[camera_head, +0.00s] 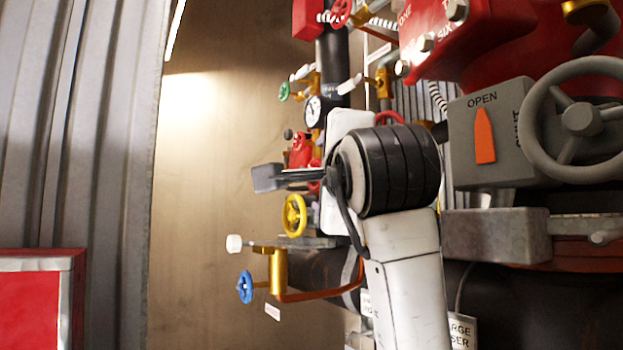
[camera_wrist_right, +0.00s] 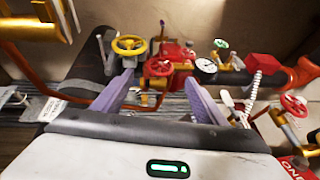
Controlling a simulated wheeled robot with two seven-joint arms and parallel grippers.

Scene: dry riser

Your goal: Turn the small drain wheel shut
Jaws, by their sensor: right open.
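Several small handwheels show, and I cannot tell from any label which one is the drain wheel. In the head view a blue wheel (camera_head: 244,287) sits low on a brass valve (camera_head: 278,272). A yellow wheel (camera_head: 294,215) is above it, and a green wheel (camera_head: 284,91) is higher up. My left gripper is not in view.
A grey box marked OPEN (camera_head: 485,125) and a large grey handwheel (camera_head: 582,120) stand at right. Black pipes, a pressure gauge (camera_head: 313,111) and red fittings crowd the middle. A red cabinet (camera_head: 40,300) is at lower left. The space before the tan wall (camera_head: 205,200) looks clear.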

